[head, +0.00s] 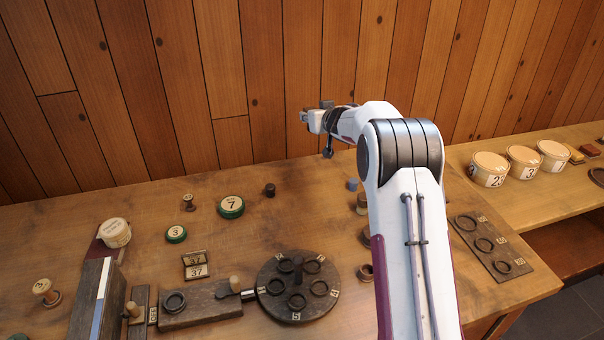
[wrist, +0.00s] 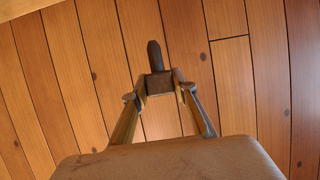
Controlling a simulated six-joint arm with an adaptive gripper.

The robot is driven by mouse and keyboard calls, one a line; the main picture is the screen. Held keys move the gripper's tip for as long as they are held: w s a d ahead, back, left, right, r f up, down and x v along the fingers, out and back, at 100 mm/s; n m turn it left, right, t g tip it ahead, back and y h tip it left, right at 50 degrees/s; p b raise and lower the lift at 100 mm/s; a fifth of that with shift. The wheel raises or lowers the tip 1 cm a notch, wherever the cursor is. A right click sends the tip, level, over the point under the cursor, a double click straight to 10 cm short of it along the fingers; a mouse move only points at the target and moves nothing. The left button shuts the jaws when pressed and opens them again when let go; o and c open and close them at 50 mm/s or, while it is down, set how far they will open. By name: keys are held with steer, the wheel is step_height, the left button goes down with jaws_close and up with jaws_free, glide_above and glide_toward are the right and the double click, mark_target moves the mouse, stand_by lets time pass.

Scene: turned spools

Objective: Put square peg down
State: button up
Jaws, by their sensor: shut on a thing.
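In the wrist view my gripper (wrist: 160,88) is shut on a dark brown peg (wrist: 155,56), which I take for the square peg. It has a blocky, square-looking part between the fingertips and a narrower, round-ended part pointing away from me. Behind it is only the plank wall. In the head view my gripper (head: 309,119) is raised well above the bench, near the wall. The peg is too small there to make out clearly.
The wooden bench (head: 60,225) holds a round dark disc with ringed holes (head: 297,285), a dark ring board (head: 492,245), green-rimmed tins (head: 231,207) and several small spools. My arm hides part of the right side. Bare wood lies at the back left.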

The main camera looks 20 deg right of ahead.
steer(key=shift+s+d+r+n+y, duration=0.15)
steer(key=shift+d+n+y, duration=0.25)
steer(key=shift+d, duration=0.55)
steer(key=s+a+f+n+g+y, duration=0.1)
steer(key=s+a+f+n+y, duration=0.2)
steer(key=a, duration=0.2)
steer(key=shift+y, duration=0.4)
steer(key=shift+f, duration=0.25)
steer(key=shift+f, duration=3)
steer(key=shift+f, duration=1.9)
